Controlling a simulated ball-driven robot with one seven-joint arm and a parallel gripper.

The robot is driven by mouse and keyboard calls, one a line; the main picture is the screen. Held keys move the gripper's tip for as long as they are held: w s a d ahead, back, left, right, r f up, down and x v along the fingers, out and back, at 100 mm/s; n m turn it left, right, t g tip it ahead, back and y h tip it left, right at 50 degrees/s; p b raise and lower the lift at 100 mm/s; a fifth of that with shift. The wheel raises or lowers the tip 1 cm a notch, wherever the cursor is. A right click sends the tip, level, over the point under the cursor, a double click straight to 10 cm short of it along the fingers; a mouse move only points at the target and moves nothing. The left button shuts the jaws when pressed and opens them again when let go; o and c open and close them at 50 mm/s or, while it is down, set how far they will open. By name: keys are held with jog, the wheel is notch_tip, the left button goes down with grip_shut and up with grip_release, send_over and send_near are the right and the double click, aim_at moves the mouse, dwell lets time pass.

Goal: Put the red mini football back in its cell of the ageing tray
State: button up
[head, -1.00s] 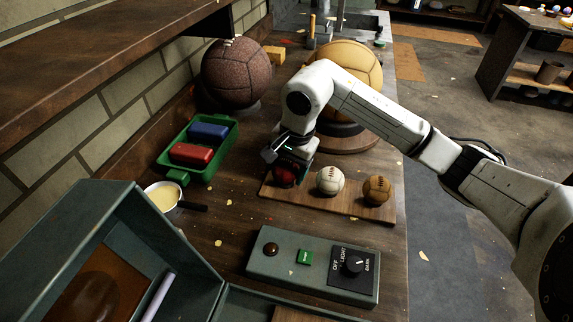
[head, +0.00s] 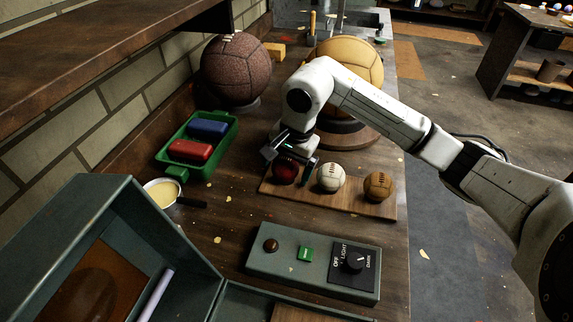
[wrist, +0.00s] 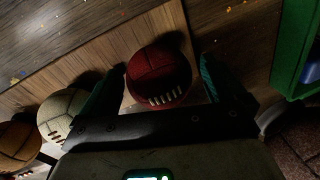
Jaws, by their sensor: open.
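The red mini football (head: 285,171) sits on the left end of a flat wooden board, the tray (head: 335,203), in a row with a white ball (head: 330,178) and a brown ball (head: 378,186). In the wrist view the red ball (wrist: 159,76) shows its pale lacing and lies between the two fingers of my gripper (wrist: 160,88). My gripper (head: 288,157) is open, with a finger on either side of the red ball and a visible gap to the right finger. The ball's underside and seat are hidden.
A green tray (head: 172,171) with blue and red blocks stands to the left. A pan (head: 163,193) lies below it. A control box (head: 314,264) with a dial is in front. Large balls (head: 236,70) (head: 343,64) stand behind.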

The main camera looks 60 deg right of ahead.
aim_at(296, 163)
jog(key=shift+r, duration=0.1)
jog(key=shift+r+p, duration=0.45)
jog(key=shift+r, duration=0.05)
notch_tip(296, 163, up, 11)
jog(key=s+b, duration=0.1)
jog(key=s, duration=0.1)
jog(key=shift+d, duration=0.2)
jog(key=shift+s, duration=0.1)
